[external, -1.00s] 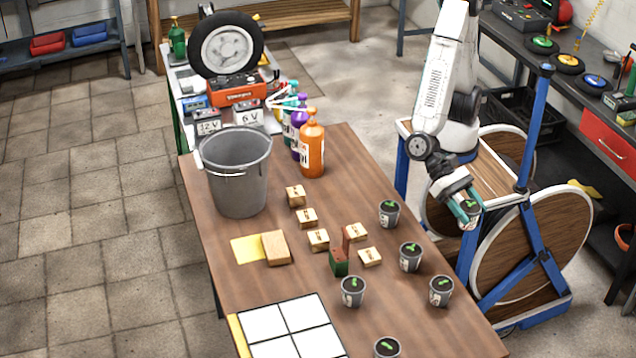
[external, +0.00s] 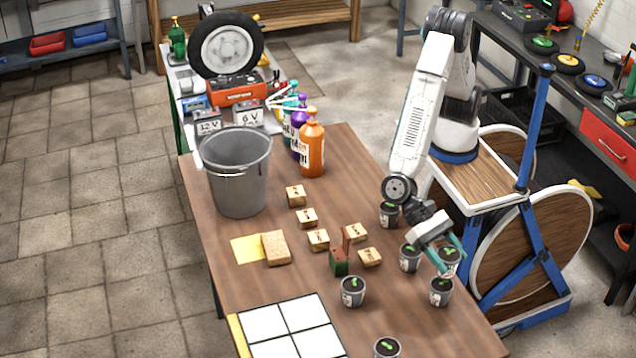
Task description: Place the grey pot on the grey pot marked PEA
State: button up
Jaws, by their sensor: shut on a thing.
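My gripper (external: 449,257) is shut on a grey pot (external: 452,267) with dark soil and a green sprout, one finger on each side. The held pot is near the right side of the table, just behind a standing grey pot (external: 440,293) in the picture. Other grey pots with green sprouts stand nearby: one beside it to the left (external: 409,260), one farther back (external: 388,216), one to the front left (external: 352,292) and one at the front (external: 387,348). The labels are too small to read, so I cannot tell which is marked PEA.
Several wooden blocks (external: 319,240), a green and brown object (external: 340,262) and a sponge-like block (external: 276,247) lie mid-table. A grey bucket (external: 237,185) and bottles (external: 312,150) stand at the back. A white panelled board (external: 290,328) lies at the front left.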

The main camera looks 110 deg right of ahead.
aim_at(452, 275)
jog(key=shift+w+a+f, duration=0.1)
jog(key=shift+w+f, duration=0.05)
jog(key=shift+f, duration=1.6)
jog(key=shift+f, duration=0.1)
jog(key=o, duration=1)
jog(key=shift+f, duration=0.1)
jog(key=shift+o, duration=0.2)
jog(key=shift+r, duration=0.25)
jog(key=v, duration=1.2)
